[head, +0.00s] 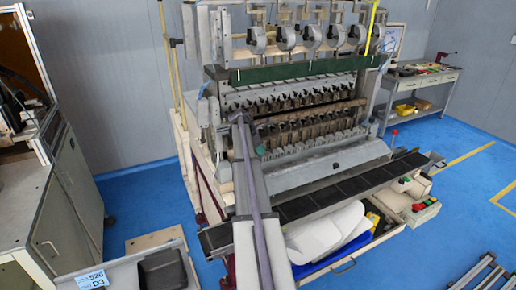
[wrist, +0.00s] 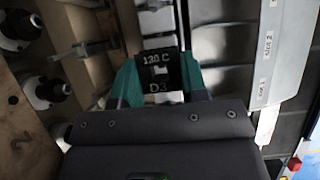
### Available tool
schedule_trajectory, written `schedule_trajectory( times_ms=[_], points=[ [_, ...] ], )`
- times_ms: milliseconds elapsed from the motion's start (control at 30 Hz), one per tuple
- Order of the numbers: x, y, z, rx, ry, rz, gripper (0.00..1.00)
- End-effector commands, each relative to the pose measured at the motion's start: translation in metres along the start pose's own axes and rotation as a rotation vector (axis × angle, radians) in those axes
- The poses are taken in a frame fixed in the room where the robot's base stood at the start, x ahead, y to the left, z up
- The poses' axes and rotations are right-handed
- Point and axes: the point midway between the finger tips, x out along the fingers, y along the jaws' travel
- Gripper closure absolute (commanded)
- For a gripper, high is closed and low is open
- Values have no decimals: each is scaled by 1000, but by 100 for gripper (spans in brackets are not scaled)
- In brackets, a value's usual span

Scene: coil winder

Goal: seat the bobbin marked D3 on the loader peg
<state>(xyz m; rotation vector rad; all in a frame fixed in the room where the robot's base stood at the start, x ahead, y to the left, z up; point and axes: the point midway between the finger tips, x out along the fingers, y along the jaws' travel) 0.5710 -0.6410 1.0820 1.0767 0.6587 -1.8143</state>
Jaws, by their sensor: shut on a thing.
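I cannot tell which part is the loader peg.
Black-and-white spindle-like parts (wrist: 45,90) stand at the left of the wrist view, near a grey metal piece (wrist: 85,50). Labelled grey panels (wrist: 280,50) are at right. In the head view, a tray labelled D3 (head: 122,272) holds a black holder (head: 165,272) at lower left.

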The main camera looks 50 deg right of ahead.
Motion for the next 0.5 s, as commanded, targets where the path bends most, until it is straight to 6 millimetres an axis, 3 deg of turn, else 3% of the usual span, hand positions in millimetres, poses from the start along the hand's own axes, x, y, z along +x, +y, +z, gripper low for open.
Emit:
schedule_trajectory(
  times_ms=[500],
  points=[
    [15, 0, -8, 0, 0, 0, 74]
  ],
)
